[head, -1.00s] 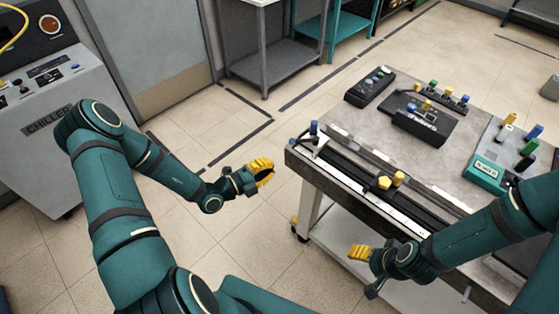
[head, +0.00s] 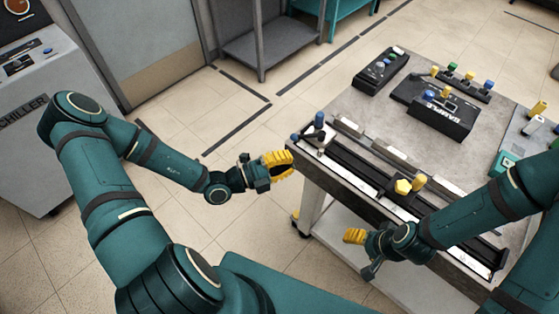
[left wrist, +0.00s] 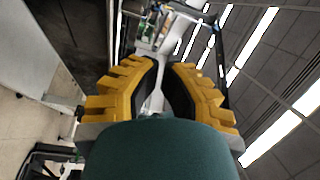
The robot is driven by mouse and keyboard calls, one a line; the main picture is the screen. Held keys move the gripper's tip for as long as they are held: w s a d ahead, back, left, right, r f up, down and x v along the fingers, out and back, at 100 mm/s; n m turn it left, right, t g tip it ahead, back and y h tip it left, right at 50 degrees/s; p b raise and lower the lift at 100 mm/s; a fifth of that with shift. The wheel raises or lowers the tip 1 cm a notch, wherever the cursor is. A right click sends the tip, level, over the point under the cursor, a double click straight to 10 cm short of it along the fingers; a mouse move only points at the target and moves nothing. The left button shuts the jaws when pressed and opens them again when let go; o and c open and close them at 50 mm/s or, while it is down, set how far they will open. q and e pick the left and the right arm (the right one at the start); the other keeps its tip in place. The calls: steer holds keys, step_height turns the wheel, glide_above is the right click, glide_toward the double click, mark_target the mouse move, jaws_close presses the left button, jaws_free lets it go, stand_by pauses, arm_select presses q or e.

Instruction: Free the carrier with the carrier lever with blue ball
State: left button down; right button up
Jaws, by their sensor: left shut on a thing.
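A dark lever with a blue ball (head: 319,117) stands up at the left end of the table's front rail, on a pale block. A second blue ball (head: 294,137) sits low at the same corner. My left gripper (head: 288,163) is just left of that corner, close to the low ball in the picture; whether they touch I cannot tell. Its yellow fingers (left wrist: 163,68) fill the left wrist view. They are closed in on something I cannot make out. A dark carriage (head: 399,198) with yellow knobs sits midway along the rail. My right gripper (head: 354,236) hangs before the table.
The table (head: 372,112) also bears a black "SAMPLE" box (head: 440,117), a small button box (head: 381,70) and a row of coloured knobs (head: 464,83). A grey chiller cabinet (head: 35,120) stands at the left. The floor between cabinet and table is open.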

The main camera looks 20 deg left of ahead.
mark_target(310, 138)
arm_select(q)
steer(key=w, duration=0.2)
steer(key=w+b, duration=0.1)
steer(key=w, duration=0.3)
steer(key=shift+w+d+f+b, duration=0.1)
steer(key=shift+d+f+b, duration=0.15)
steer(key=shift+d+b, duration=0.15)
steer(key=shift+w+a+p, duration=0.5)
steer(key=shift+a+p, duration=0.2)
steer(key=shift+p, duration=0.25)
steer(key=shift+f, duration=0.1)
